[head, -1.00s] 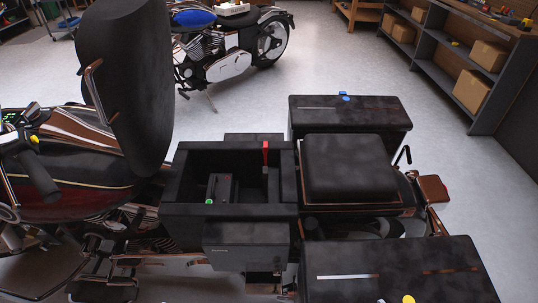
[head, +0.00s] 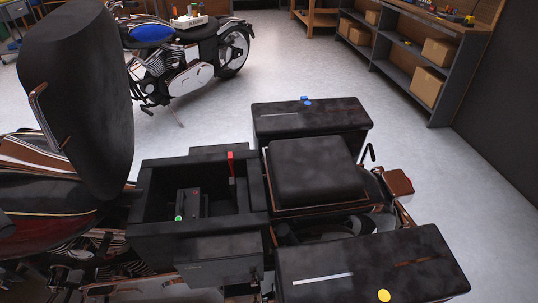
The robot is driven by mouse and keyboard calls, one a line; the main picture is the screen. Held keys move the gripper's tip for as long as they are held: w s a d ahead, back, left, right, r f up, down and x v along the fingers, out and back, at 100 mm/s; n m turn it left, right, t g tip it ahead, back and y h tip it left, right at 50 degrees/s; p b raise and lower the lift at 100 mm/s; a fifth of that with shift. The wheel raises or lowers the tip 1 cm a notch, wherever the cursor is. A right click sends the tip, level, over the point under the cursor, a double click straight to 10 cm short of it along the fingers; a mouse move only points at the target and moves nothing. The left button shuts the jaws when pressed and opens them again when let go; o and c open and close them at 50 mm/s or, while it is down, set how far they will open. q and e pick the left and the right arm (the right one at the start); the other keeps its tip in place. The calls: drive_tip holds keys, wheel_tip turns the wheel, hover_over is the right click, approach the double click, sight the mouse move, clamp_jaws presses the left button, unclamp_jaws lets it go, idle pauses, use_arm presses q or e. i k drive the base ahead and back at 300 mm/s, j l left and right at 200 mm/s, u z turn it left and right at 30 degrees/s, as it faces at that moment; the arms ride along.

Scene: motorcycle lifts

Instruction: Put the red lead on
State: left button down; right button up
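The red lead (head: 231,163) stands upright at the back right inner corner of the open black battery box (head: 147,214) on the near motorcycle. A small dark battery (head: 190,204) sits inside the box, with a green dot (head: 179,218) at its front left. The lead's red end is apart from the battery. The lower part of the lead and the floor of the box are too dark to make out. Neither of my grippers is in view.
The raised black seat (head: 75,100) stands upright left of the box. A black pad (head: 313,168) and two dark side cases (head: 312,121) (head: 375,268) lie to the right. A second motorcycle (head: 185,70), shelving (head: 400,60) and open grey floor are behind.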

sight(230, 155)
drive_tip(key=z, duration=1.25)
drive_tip(key=k+j+z, duration=0.15)
drive_tip(key=k+j, duration=0.5)
drive_tip(key=i, duration=0.45)
